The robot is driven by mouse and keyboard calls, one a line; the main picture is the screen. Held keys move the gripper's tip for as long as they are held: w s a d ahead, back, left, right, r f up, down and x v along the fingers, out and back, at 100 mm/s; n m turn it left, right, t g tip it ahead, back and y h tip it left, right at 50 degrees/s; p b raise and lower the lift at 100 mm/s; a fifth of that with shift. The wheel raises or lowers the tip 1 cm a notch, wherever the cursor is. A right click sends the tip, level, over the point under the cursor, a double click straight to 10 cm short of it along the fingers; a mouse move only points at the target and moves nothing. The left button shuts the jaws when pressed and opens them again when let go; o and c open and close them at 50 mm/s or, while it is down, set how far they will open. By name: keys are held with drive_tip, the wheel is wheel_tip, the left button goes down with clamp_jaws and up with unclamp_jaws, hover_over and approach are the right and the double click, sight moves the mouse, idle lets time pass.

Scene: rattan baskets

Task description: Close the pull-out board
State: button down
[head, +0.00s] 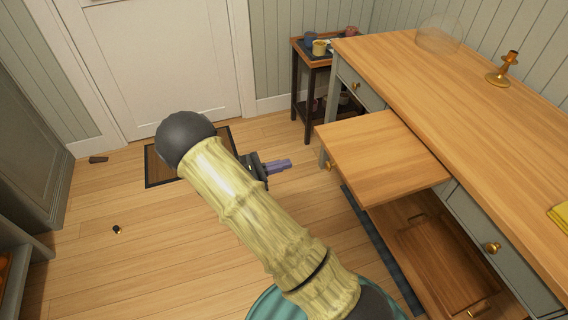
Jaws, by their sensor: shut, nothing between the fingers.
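The pull-out board (375,158) is a flat wooden leaf sticking out to the left from under the top of the wooden desk (445,90). A small knob (329,166) shows at its left end. My gripper (287,164) is shut and empty, with purplish fingers pointing right. In the picture it is a little left of the board's left edge, with a gap between them. My bamboo-like arm hides part of the floor and the wrist side of the gripper.
A lower wooden panel or drawer (440,262) is below the board. A small side table (316,55) with cups stands behind the desk. A candlestick (503,70) and a glass dome (438,35) are on the desk. Floor left of the board is open, with a doormat (160,172).

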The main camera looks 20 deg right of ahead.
sight(328, 152)
drive_tip(key=d, duration=1.1)
drive_tip(key=shift+w+d, duration=0.1)
drive_tip(key=shift+d, duration=0.2)
drive_tip(key=shift+w+d, duration=0.1)
drive_tip(key=shift+w, duration=0.1)
